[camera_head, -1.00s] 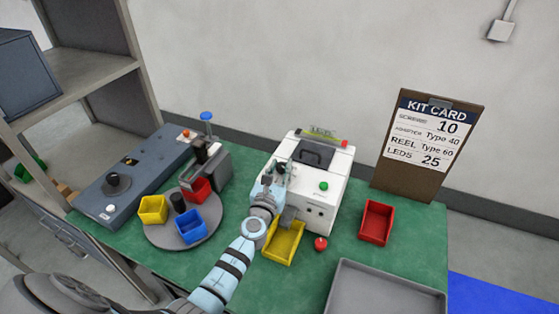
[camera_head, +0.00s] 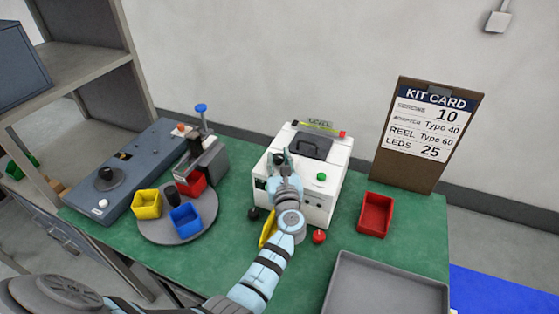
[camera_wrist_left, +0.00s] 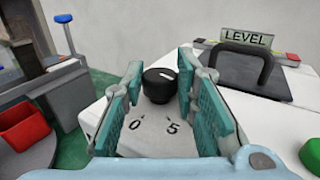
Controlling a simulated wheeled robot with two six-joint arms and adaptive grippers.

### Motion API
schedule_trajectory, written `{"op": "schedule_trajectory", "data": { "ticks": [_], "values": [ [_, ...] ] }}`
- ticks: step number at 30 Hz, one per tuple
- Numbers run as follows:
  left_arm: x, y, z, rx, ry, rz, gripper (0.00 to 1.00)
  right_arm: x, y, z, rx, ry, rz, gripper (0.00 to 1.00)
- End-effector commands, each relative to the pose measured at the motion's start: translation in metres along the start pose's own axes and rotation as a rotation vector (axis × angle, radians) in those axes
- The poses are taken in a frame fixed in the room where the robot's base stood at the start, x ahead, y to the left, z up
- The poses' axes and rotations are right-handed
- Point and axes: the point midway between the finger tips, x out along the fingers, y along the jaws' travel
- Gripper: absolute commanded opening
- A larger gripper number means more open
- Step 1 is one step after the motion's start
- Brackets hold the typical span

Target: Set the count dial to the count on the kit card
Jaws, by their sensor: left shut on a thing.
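The count dial is a black round knob (camera_wrist_left: 160,86) with a white mark pointing to the upper right. The figures 0 and 5 show on the pale face below it in the left wrist view. My left gripper (camera_wrist_left: 158,92) has its teal fingers on either side of the knob, shut on it. In the head view the gripper (camera_head: 279,160) is at the left of the white machine's top (camera_head: 327,178), hiding most of the dial. The kit card (camera_head: 429,125) stands upright, reading screws 10, adapter Type 40, reel Type 60, LEDs 25. My right gripper is not in view.
The machine has a LEVEL label, a black handle and a green button (camera_head: 321,177). A red bin (camera_head: 375,215) and grey tray (camera_head: 388,284) are to its right. A round turntable (camera_head: 207,229) with coloured bins is to its left. My arm partly covers a yellow tray (camera_head: 267,230).

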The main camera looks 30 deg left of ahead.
Motion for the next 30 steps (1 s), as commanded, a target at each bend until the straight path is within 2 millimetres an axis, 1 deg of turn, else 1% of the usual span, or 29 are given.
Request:
{"op": "schedule_trajectory", "data": {
  "ticks": [4,5,6,8,16,19,20,22,27,30],
  "values": [
    [0.000,0.000,0.001,0.000,-0.002,-0.001,0.00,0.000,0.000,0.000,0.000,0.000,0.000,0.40],
    [0.000,0.000,0.001,0.000,-0.002,-0.001,0.30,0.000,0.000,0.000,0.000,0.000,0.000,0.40],
    [0.000,0.000,0.001,0.000,-0.002,-0.001,0.36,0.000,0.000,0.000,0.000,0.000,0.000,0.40],
    [0.000,0.000,0.001,0.000,-0.002,-0.001,0.46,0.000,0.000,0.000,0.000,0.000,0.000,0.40],
    [0.000,0.000,0.001,-0.001,0.000,-0.002,0.46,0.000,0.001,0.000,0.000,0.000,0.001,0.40],
    [0.000,0.000,0.007,-0.003,-0.002,0.000,0.46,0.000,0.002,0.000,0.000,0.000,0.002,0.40],
    [0.000,0.000,0.011,-0.005,-0.002,0.000,0.46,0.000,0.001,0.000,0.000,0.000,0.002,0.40],
    [0.000,0.000,0.025,-0.006,-0.003,-0.001,0.46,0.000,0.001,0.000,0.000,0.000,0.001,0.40],
    [0.001,0.000,0.070,-0.009,-0.004,-0.001,0.46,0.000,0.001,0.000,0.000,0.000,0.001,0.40],
    [0.001,0.000,0.089,-0.006,-0.003,-0.001,0.46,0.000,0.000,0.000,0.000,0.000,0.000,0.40]
  ]
}}
